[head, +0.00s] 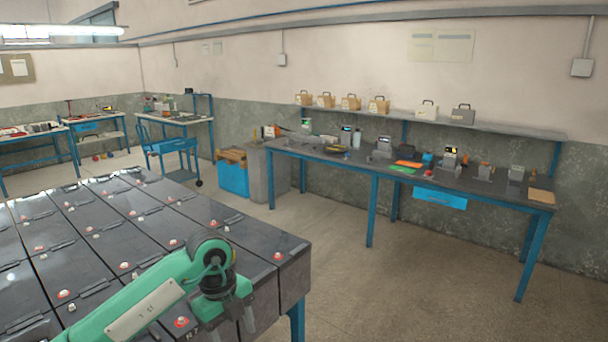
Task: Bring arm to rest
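My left arm (150,306) is green and reaches in from the lower left over the rows of dark batteries (200,208). Its gripper (231,328) points down above the near right part of the rows, close to their right edge. Its two fingers look apart with nothing seen between them. The lower fingertips are near the picture's bottom edge, so I cannot tell whether they touch a battery. My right gripper is not in view.
The batteries carry red and white terminals and fill the lower left. A long blue-legged workbench (470,184) with tools stands along the wall, under a shelf (500,128) with several boxes. A blue chair (168,146) stands farther back. The floor (400,270) between is clear.

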